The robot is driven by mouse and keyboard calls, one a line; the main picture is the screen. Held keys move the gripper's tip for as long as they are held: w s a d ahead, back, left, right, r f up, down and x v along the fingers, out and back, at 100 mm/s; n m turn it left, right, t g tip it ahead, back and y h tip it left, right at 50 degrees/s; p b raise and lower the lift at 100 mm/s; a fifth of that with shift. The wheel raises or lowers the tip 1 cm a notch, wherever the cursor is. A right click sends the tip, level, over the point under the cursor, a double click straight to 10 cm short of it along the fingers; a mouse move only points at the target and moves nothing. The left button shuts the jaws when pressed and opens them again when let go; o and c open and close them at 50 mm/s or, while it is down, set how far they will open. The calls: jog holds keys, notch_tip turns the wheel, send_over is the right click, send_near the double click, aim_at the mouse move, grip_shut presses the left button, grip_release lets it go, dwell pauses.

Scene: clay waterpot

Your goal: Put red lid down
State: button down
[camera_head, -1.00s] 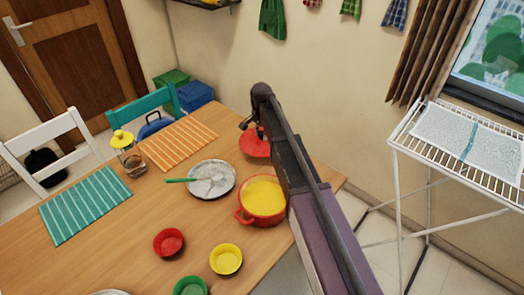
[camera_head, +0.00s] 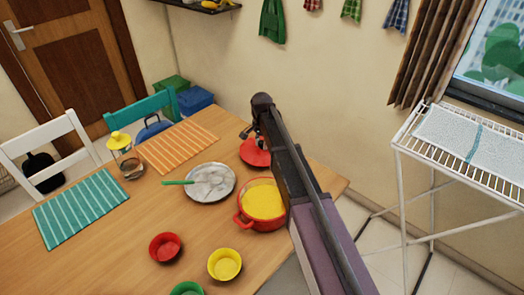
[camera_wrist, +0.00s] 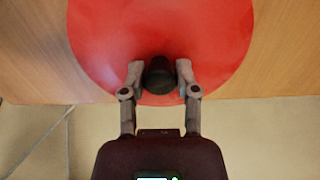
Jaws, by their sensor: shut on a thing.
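The red lid (camera_head: 255,153) is at the far right part of the table, behind the red pot. In the wrist view the round lid (camera_wrist: 160,25) fills the top middle, and its near rim reaches past the table edge. My gripper (camera_wrist: 159,75) is shut on the lid's dark knob (camera_wrist: 159,80), one finger on each side. In the head view my gripper (camera_head: 256,133) is partly hidden by my arm. The lid is low over the tabletop; I cannot tell whether it touches.
The red pot (camera_head: 243,222) holds yellow contents. A grey plate (camera_head: 212,195) with a green-handled utensil lies left of it. Red (camera_head: 165,247), yellow (camera_head: 225,264) and green (camera_head: 187,289) bowls stand in front.

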aim_at(262, 150)
jog(key=shift+f+b, duration=1.35)
jog(key=shift+f, duration=0.25)
jog(key=shift+f, duration=0.15)
jog(key=shift+c, duration=1.8)
grip_release()
jog(key=shift+r, duration=0.25)
notch_tip(262, 150, up, 12)
jog(key=p, duration=1.2)
jog(key=shift+d+f, duration=0.1)
jog(key=s+d+n, duration=0.7)
jog(key=s+d, duration=1.6)
jog(key=s, duration=0.2)
jog(key=shift+s+n, duration=0.3)
jog(key=shift+s, duration=0.1)
